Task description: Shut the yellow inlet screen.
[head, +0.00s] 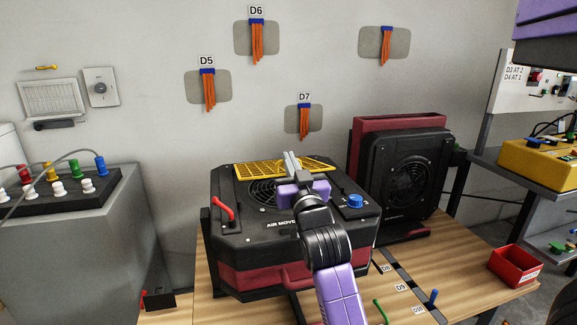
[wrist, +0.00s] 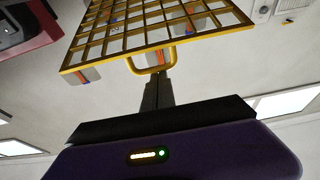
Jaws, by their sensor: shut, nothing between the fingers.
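The yellow inlet screen (head: 258,169) is a grid panel raised over the back part of the black air mover's top; the round fan grille (head: 262,192) shows uncovered in front of it. In the wrist view the screen (wrist: 112,59) fills the upper middle, with its yellow loop handle (wrist: 148,71) on the near edge. My gripper (head: 291,160) is at the screen's right half, fingers pointing up. The gripper (wrist: 158,76) is shut and empty, its tips at the handle; whether they touch it I cannot tell.
The air mover (head: 240,237) stands on a wooden table, with a red lever (head: 223,208) and a blue knob (head: 355,201) on top. A second upright fan unit (head: 405,175) stands behind right. A red bin (head: 515,267) lies at the table's right.

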